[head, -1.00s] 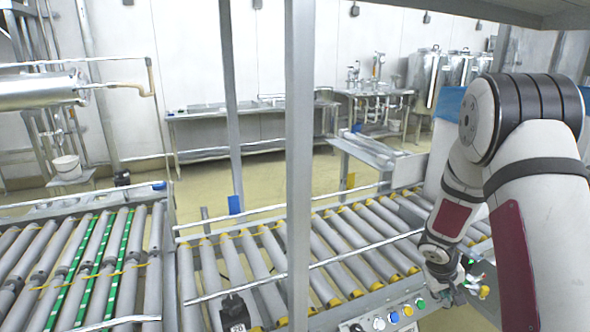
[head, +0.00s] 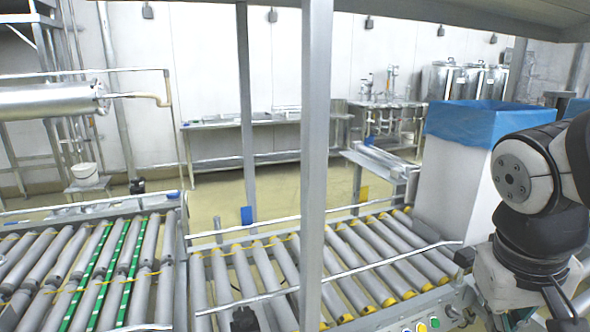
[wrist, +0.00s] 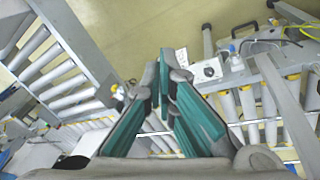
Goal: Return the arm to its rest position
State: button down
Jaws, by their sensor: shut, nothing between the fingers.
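My arm (head: 540,215) is folded at the right edge of the head view, in front of a white box with a blue liner. My gripper (wrist: 164,85) shows in the wrist view with its teal finger pads converging at the tips, shut and empty. It points down over the floor and the conveyor's side, apart from everything in view. The fingertips are not clearly visible in the head view.
The white box (head: 455,190) with its blue liner (head: 475,122) stands on the roller conveyor (head: 350,262). A grey post (head: 315,170) rises near the middle. Push buttons (head: 421,327) sit on the conveyor's side. Bare floor (wrist: 165,25) shows in the wrist view.

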jog(key=s+a+n+y, duration=0.2)
jog(key=s+a+y, duration=0.1)
jog(key=s+a, duration=0.65)
notch_tip(320, 180, up, 16)
jog(key=s+d+t+p, duration=0.1)
jog(key=d+t+p, duration=0.1)
jog(key=p, duration=1.1)
jog(key=shift+d+f+t+p, duration=0.15)
jog(key=shift+f+t+p, duration=0.15)
jog(key=shift+t, duration=0.1)
